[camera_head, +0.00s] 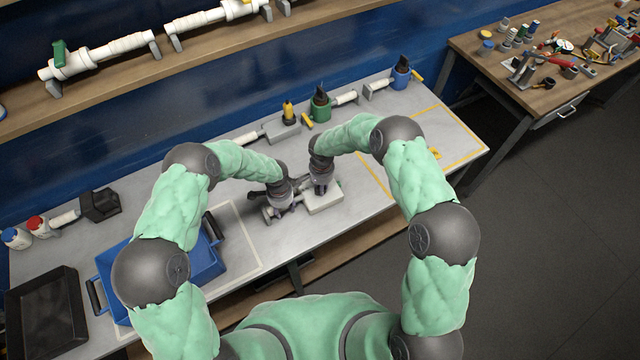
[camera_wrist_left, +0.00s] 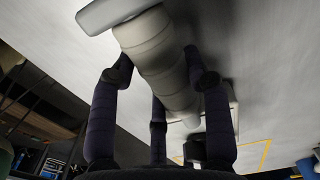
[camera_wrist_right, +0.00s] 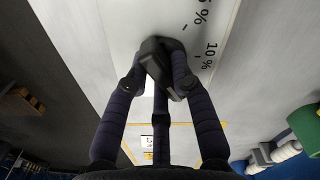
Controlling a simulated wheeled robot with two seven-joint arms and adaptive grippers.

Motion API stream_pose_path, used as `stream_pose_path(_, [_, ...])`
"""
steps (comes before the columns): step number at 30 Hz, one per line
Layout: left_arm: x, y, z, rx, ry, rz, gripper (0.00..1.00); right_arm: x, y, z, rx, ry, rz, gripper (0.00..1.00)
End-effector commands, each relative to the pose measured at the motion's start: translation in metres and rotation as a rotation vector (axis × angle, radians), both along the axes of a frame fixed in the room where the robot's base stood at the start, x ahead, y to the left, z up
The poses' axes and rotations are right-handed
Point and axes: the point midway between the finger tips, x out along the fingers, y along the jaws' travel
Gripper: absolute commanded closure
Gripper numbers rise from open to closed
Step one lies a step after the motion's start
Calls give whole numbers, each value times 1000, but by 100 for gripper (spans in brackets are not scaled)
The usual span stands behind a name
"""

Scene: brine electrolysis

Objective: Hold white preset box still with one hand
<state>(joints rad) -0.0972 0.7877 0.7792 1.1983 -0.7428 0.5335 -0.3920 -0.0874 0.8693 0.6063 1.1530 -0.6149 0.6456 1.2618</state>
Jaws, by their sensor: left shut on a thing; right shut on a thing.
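The white preset box (camera_head: 325,202) sits on the grey bench in front of me. In the right wrist view the box (camera_wrist_right: 120,22) shows a white face with printed percent marks and a dark knob (camera_wrist_right: 155,58). My right gripper (camera_head: 320,190) is over the box, its fingers closed around the knob. My left gripper (camera_head: 277,208) is just left of the box. In the left wrist view its fingers are closed around a white ribbed tube (camera_wrist_left: 158,55) with a pale end piece. The grippers hide part of the box and tube in the head view.
A blue tray (camera_head: 205,262) and a black tray (camera_head: 45,310) are at the left. Green and blue holders (camera_head: 320,110) stand along the bench's back. A yellow-taped area (camera_head: 450,150) at the right is mostly clear. A shelf with white tubes (camera_head: 110,50) runs above.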

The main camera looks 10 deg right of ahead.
Motion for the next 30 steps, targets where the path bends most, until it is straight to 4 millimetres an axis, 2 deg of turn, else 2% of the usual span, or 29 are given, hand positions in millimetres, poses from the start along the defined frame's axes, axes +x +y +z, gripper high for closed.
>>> stream_pose_path(1, [-6,-6,0,-3,5,-9,96,6,0,1,10,-10,-52,100])
stream_pose_path(7, [-7,-8,0,-5,7,-11,96,6,1,0,12,-11,-57,100])
stream_pose_path(8, [-7,-8,0,-5,7,-12,97,6,1,0,12,-11,-57,67])
stream_pose_path(10, [-7,-7,-1,-5,7,-13,97,7,1,0,12,-12,-55,48])
stream_pose_path(22, [-8,-7,0,-3,9,-19,97,7,1,3,11,-12,-52,48])
stream_pose_path(26, [-8,-7,-1,-3,9,-19,98,8,1,18,11,-17,-50,48])
stream_pose_path(30, [-9,-7,-2,-2,11,-17,98,7,2,46,9,-14,-42,48])
